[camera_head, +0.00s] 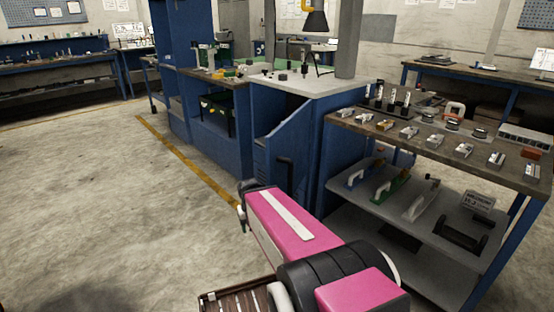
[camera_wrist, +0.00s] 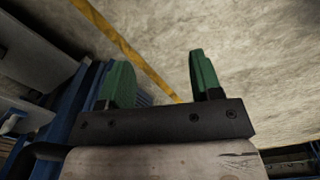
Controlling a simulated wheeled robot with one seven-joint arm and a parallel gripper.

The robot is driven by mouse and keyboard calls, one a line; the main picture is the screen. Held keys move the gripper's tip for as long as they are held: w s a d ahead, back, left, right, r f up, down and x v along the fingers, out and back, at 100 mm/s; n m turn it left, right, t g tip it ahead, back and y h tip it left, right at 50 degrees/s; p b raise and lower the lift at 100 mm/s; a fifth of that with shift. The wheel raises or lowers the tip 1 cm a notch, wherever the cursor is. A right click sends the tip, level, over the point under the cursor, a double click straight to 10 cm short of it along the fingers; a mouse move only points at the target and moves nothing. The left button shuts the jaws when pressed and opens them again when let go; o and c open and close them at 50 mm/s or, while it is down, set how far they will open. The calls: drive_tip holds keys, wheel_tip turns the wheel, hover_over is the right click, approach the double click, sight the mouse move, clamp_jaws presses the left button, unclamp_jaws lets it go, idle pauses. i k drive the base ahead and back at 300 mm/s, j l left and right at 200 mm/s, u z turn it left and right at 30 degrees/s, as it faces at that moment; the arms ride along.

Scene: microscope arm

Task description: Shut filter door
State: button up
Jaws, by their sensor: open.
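A blue slanted-top panel (camera_head: 287,137) with a dark upright bar handle (camera_head: 286,172) stands out from the front of the blue machine cabinet; it looks like the filter door, swung open. Slats (camera_head: 259,157) show beside it. My pink arm reaches forward in front of the cabinet. Blue metalwork (camera_wrist: 88,105) lies beside the left finger.
A bench (camera_head: 430,132) with small metal parts and a lower shelf (camera_head: 425,222) stands close on the right of my arm. A yellow floor line (camera_head: 185,160) runs along the cabinet. The concrete floor (camera_head: 100,200) on the left is clear.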

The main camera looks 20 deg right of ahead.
sight(287, 147)
drive_tip(key=k+l+z, duration=0.1)
drive_tip(key=l, duration=0.2)
drive_tip(key=k+l+z, duration=0.2)
drive_tip(key=l, duration=0.4)
drive_tip(key=k+l+z, duration=0.1)
drive_tip(key=k+l, duration=0.15)
